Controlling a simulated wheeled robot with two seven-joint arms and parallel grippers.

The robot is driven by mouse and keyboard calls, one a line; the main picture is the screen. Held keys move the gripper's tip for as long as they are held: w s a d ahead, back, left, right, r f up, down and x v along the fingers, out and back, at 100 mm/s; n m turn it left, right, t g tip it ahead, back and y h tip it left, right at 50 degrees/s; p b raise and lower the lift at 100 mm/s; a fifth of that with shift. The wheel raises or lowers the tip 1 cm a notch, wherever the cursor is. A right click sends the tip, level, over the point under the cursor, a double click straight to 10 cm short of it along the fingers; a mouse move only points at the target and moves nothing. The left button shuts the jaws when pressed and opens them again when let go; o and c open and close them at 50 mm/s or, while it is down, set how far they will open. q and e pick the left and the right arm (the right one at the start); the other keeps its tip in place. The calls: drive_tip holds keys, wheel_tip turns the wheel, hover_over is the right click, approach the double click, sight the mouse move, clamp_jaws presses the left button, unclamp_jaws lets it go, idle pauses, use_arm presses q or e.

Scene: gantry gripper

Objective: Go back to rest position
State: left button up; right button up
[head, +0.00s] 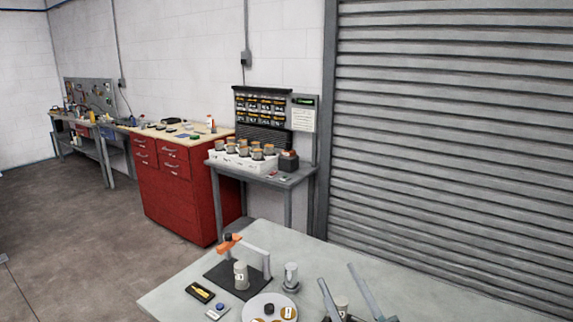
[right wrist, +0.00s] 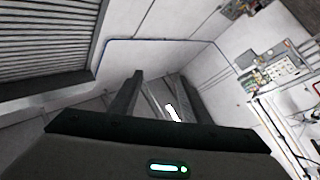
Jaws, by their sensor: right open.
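My right gripper (head: 336,275) is at the bottom edge of the head view, over the right part of the grey table (head: 400,284). Its two fingers are spread apart with nothing held between them. In the right wrist view the fingers (right wrist: 157,76) also stand apart, with the wall and roller door beyond them. My left gripper is in neither view.
On the table, a dark plate (head: 222,281) bears a white frame with an orange part (head: 229,243) and a light cylinder (head: 241,275). A red cabinet (head: 180,200) stands behind.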

drive_tip(key=s+d+f+m+g+h, duration=0.4)
drive_tip(key=d+f, duration=0.1)
drive_tip(key=f, duration=0.6)
drive_tip(key=s+d+f+m+g+h, duration=0.35)
drive_tip(key=s+d+f+h, duration=0.2)
drive_tip(key=f, duration=0.45)
drive_tip(key=s+d+f+g+y, duration=0.1)
drive_tip(key=s+f+g, duration=0.5)
drive_tip(key=s, duration=0.6)
drive_tip(key=s+f+g+y, duration=0.1)
drive_tip(key=s+f+g, duration=0.3)
drive_tip(key=s+f, duration=0.5)
drive_tip(key=s+f+g+b, duration=0.1)
drive_tip(key=s+f+b, duration=0.15)
drive_tip(key=f, duration=1.35)
drive_tip(key=s+f+b, duration=0.2)
drive_tip(key=f+b, duration=0.1)
drive_tip(key=f, duration=1.3)
drive_tip(key=s+d+f+b, duration=0.1)
drive_tip(key=s+f+b, duration=0.1)
drive_tip(key=s+f, duration=0.6)
drive_tip(key=s+d+f+g+b, duration=0.1)
drive_tip(key=s+d+f+b, duration=0.1)
drive_tip(key=s+f, duration=0.7)
wheel_tip(320, 180, down, 5)
drive_tip(key=shift+s+f, duration=0.2)
drive_tip(key=shift+s, duration=0.05)
